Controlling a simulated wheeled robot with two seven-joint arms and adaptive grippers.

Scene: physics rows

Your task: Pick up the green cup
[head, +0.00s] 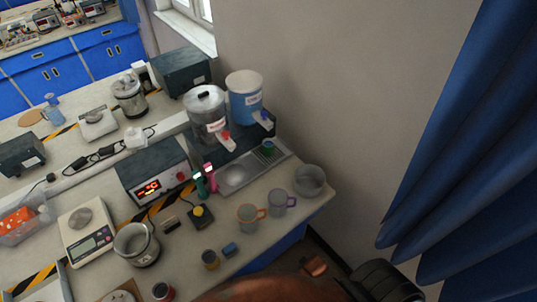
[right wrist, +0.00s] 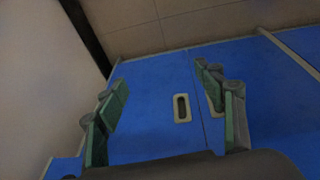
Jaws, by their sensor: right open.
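My left gripper is in neither view.
A steel dispenser (head: 205,112) and a blue dispenser (head: 244,98) stand behind the tray (head: 237,178). A blue curtain (head: 455,150) hangs at right.

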